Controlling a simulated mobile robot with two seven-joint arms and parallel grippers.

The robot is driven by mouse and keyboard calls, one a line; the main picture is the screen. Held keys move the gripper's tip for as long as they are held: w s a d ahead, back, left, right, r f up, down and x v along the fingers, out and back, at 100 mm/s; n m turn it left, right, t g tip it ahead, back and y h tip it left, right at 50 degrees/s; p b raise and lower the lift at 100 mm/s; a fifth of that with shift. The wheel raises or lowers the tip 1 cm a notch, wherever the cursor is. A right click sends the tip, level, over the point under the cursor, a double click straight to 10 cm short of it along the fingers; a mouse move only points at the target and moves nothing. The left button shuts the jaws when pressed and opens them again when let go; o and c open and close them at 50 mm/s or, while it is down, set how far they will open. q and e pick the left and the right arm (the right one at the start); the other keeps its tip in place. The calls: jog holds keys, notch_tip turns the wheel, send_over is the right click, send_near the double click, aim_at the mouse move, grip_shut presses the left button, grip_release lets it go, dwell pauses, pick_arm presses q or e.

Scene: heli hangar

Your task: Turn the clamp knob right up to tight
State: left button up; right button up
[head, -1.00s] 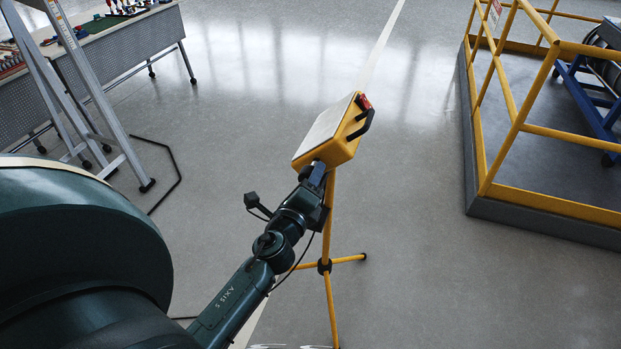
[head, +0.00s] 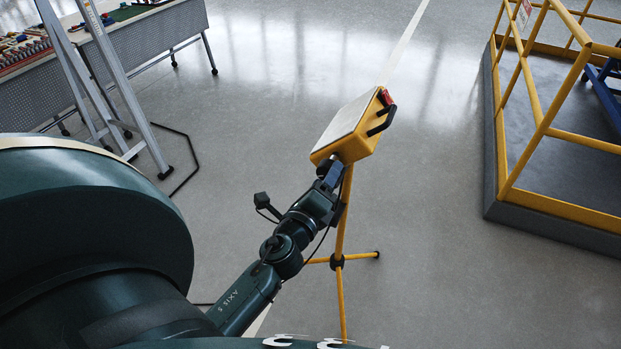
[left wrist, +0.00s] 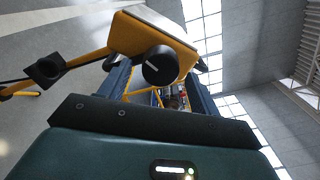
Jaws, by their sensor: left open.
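The clamp knob (left wrist: 159,65) is black and round with a white mark on its face. In the left wrist view it sits on the side of a yellow lamp-like head (left wrist: 127,36). In the head view the same yellow head (head: 366,145) stands on a yellow tripod (head: 342,225). My left gripper (head: 331,172) is just below the head's lower corner; the knob is mostly hidden there. In the left wrist view my left gripper (left wrist: 158,80) is open, with the knob showing between and beyond its two blue fingers. I cannot tell whether they touch it. My right gripper is not in view.
A stepladder (head: 110,85) and a grey bench (head: 140,45) stand at the upper left. A yellow-railed platform (head: 555,215) stands at the right. The floor around the tripod is clear. A black handle (head: 381,122) sticks out of the yellow head.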

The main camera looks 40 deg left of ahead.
pick_arm(q)
jog(key=b+v, duration=0.3)
jog(key=v, duration=0.7)
jog(key=shift+s, duration=0.15)
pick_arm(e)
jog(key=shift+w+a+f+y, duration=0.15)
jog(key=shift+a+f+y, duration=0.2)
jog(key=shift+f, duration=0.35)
pick_arm(q)
jog(key=shift+d, duration=0.15)
jog(key=s+d+f+n+g+h+p, duration=0.3)
jog(key=d+f+n, duration=0.2)
jog(key=n, duration=0.4)
jog(key=s+d+f+n+g+h+p, duration=0.3)
jog(key=d+f+n, duration=0.3)
jog(key=n, duration=0.3)
jog(key=shift+d+f+g+h, duration=0.35)
jog(key=shift+d+g+h, duration=0.15)
jog(key=shift+d+h, duration=0.25)
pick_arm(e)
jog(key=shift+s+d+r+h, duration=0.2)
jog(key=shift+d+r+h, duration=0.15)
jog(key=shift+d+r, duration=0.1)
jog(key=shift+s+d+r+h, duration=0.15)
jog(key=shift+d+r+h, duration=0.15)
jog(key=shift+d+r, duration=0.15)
